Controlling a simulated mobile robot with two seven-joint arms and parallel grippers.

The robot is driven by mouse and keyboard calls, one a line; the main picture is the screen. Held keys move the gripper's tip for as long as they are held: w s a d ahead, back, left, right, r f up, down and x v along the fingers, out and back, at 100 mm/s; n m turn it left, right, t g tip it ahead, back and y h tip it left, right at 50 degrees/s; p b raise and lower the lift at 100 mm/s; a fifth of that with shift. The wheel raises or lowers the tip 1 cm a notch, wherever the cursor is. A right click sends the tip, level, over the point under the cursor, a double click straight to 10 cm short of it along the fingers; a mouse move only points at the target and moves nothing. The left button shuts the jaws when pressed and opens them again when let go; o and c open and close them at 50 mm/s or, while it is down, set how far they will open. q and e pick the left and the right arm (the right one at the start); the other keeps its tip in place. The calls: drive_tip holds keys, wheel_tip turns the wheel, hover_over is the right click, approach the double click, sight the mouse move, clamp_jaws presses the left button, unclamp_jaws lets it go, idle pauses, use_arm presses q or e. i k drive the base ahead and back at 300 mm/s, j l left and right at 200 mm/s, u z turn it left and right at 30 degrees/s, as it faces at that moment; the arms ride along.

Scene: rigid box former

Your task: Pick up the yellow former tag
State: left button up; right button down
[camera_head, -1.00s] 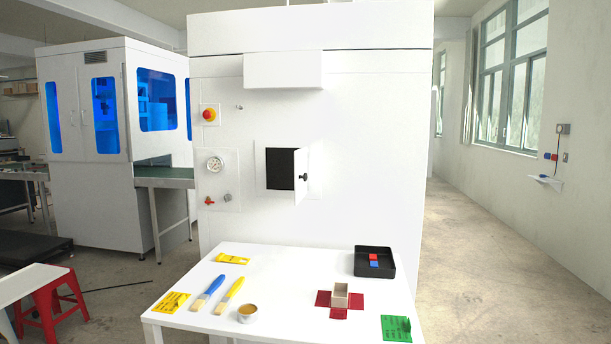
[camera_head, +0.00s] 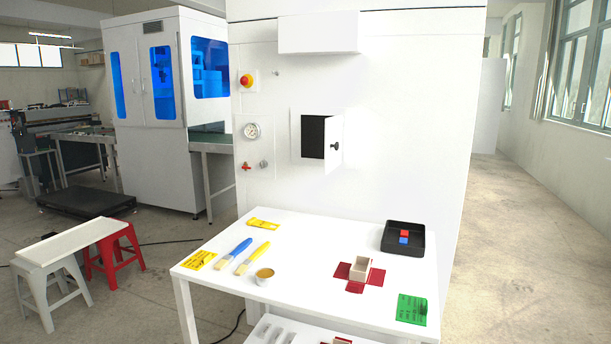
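One yellow tag (camera_head: 200,260) with dark print lies at the table's left front corner. The print is too small to read, so I cannot tell which is the former tag. Neither of my grippers is in view.
Brushes with blue (camera_head: 235,252) and yellow (camera_head: 253,257) handles and a small pot (camera_head: 264,277) lie beside the tags. A box on a red cross-shaped sheet (camera_head: 376,276), a black tray (camera_head: 417,251) and a green tag (camera_head: 412,309) are to the right. The machine's small door (camera_head: 335,146) stands open.

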sight(253, 220)
drive_tip(key=j+u, duration=0.1)
drive_tip(key=u, duration=0.25)
drive_tip(key=j+u, duration=0.15)
drive_tip(key=u, duration=0.2)
drive_tip(key=j+u, duration=0.1)
drive_tip(key=u, duration=0.2)
drive_tip(key=i+j+u, duration=0.15)
drive_tip(key=j, duration=0.15)
drive_tip(key=j+u, duration=0.15)
drive_tip(key=j, duration=0.15)
drive_tip(key=i+j+u, duration=0.75)
drive_tip(key=i+j, duration=0.2)
drive_tip(key=i+j+u, duration=0.1)
drive_tip(key=i, duration=0.55)
drive_tip(key=i+j, duration=0.2)
drive_tip(key=i, duration=0.4)
drive_tip(key=i+z, duration=0.5)
drive_tip(key=i+j+z, duration=0.15)
drive_tip(key=i+z, duration=0.35)
drive_tip(key=i+l+z, duration=0.1)
drive_tip(key=i+z, duration=0.5)
drive_tip(key=z, duration=0.15)
drive_tip(key=i+z, duration=0.4)
drive_tip(key=k, duration=0.1)
